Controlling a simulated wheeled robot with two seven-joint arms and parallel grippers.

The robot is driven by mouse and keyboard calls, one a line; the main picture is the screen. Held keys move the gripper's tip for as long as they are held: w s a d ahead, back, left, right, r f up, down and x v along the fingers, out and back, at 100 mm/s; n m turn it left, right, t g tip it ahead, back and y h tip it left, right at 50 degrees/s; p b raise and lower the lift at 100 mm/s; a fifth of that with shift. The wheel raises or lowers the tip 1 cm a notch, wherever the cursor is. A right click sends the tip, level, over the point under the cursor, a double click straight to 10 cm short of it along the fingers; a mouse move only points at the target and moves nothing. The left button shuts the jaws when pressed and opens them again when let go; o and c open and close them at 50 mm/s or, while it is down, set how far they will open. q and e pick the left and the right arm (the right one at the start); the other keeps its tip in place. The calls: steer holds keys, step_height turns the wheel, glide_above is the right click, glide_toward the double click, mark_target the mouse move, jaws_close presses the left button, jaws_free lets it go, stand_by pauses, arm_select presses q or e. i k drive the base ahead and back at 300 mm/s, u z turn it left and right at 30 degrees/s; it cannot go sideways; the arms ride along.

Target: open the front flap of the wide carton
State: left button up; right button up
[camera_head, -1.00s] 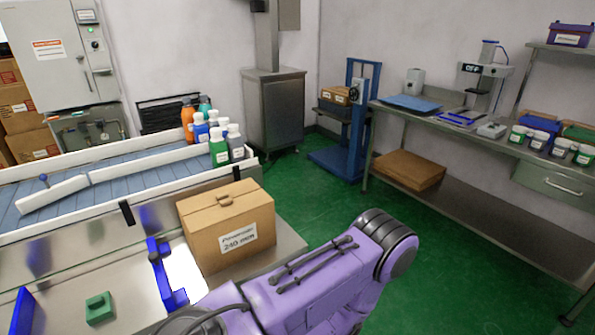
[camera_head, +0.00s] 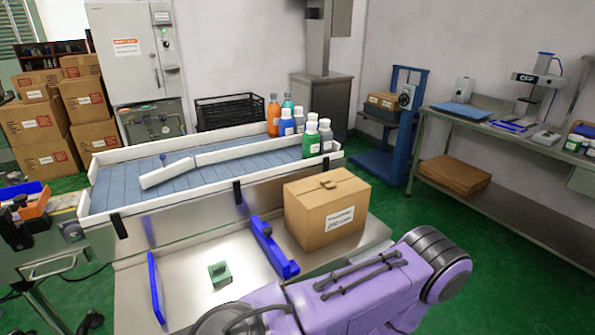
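A brown cardboard carton (camera_head: 328,210) stands upright on the steel table at the centre right. A white label with print faces me on its front side. Its top looks closed, with a small brown tab on it. I cannot tell for sure that this is the wide carton. A purple arm link of mine crosses the bottom of the view in front of the carton and hides part of the table. Neither of my grippers shows.
A blue bracket (camera_head: 274,250) stands left of the carton, with a green block (camera_head: 219,274) and a blue rail (camera_head: 156,287) further left. Behind runs a conveyor (camera_head: 190,180) with several bottles at its right end. Stacked boxes (camera_head: 90,113) stand back left. Green floor is clear at right.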

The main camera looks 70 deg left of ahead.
mark_target(332, 192)
steer(key=k, duration=0.1)
steer(key=u, duration=1.35)
